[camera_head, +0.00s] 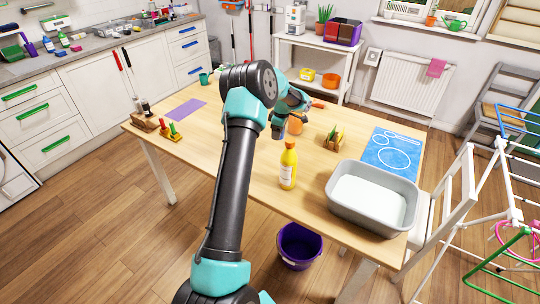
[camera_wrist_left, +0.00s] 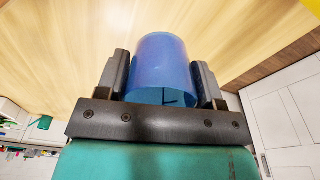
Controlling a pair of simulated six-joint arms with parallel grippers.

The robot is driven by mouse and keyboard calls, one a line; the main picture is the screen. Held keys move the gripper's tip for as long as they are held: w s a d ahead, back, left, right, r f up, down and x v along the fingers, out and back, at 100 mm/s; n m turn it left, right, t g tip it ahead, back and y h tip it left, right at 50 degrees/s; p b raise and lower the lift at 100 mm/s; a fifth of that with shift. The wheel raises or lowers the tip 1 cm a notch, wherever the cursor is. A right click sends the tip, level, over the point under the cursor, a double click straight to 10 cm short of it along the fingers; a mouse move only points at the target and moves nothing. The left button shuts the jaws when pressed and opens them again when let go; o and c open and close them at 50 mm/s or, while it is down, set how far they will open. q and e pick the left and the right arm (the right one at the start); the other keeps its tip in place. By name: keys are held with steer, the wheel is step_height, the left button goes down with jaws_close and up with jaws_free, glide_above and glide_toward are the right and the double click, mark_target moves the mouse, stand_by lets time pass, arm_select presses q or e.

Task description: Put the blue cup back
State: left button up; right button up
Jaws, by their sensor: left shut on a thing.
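The blue cup (camera_wrist_left: 163,65) is between the two fingers of my left gripper (camera_wrist_left: 163,78) in the left wrist view, and the gripper is shut on it. In the head view my left gripper (camera_head: 284,118) is over the far middle of the wooden table (camera_head: 240,140), and the cup is hidden there by the gripper and arm. A blue mat with white circle outlines (camera_head: 393,153) lies bare at the right end of the table. My right gripper is not in view.
A yellow bottle (camera_head: 288,166) and a grey basin (camera_head: 373,197) stand at the table's near side. An orange cup (camera_head: 295,126) and a wooden holder (camera_head: 333,140) are near my gripper.

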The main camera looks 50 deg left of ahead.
arm_select(q)
glide_above(277, 154)
steer(key=shift+w+d+f, duration=0.1)
steer(key=shift+f, duration=3)
steer(key=shift+f, duration=0.1)
steer(key=shift+f, duration=1.8)
steer(key=shift+f, duration=0.15)
steer(key=o, duration=0.9)
steer(key=r, duration=0.8)
steer(key=d+r, duration=0.1)
steer(key=r, duration=0.3)
steer(key=shift+w+d+r, duration=0.1)
steer(key=shift+w+r, duration=0.05)
steer(key=shift+w, duration=0.2)
